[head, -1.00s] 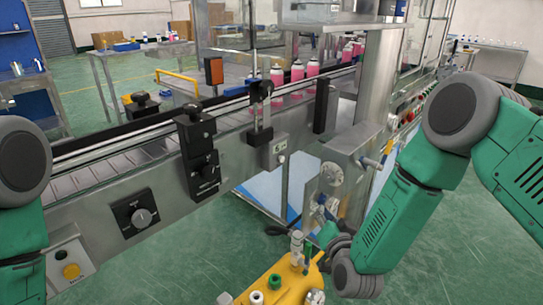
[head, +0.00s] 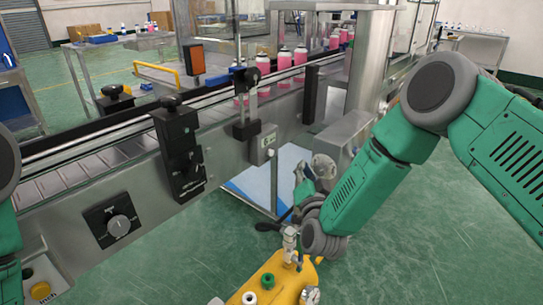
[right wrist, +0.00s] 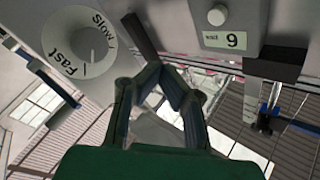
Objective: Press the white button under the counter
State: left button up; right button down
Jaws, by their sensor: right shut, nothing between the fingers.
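The white button (right wrist: 217,15) is a small pale round knob on a grey box labelled 6, at the top of the right wrist view. In the head view that grey box (head: 263,145) hangs on the conveyor's side, with the button (head: 269,152) small on it. My right gripper (head: 300,176) is below and to the right of the box, pointing up. In the right wrist view its fingers (right wrist: 165,75) are shut and empty, apart from the button, which lies above and to their right. My left gripper is out of view; only part of its arm shows at the left edge.
A Fast/Slow dial (right wrist: 81,46) is to the left of my fingers in the wrist view.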

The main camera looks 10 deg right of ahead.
aim_at(270, 153)
jog(key=w+a+b, duration=0.3)
jog(key=w+a, duration=0.1)
jog(key=w, duration=0.2)
jog(key=shift+a, duration=0.35)
dwell(1.2)
jog(key=shift+w+a+r, duration=0.1)
jog(key=shift+w+a, duration=0.1)
jog(key=shift+a, duration=0.05)
jog(key=shift+w+a+b, duration=0.25)
jog(key=shift+w+b, duration=0.1)
jog(key=shift+b, duration=0.05)
dwell(0.7)
jog(key=shift+s, duration=0.1)
jog(key=shift+s+d+p, duration=0.5)
jog(key=shift+s+d, duration=0.05)
jog(key=shift+s, duration=0.05)
dwell(0.3)
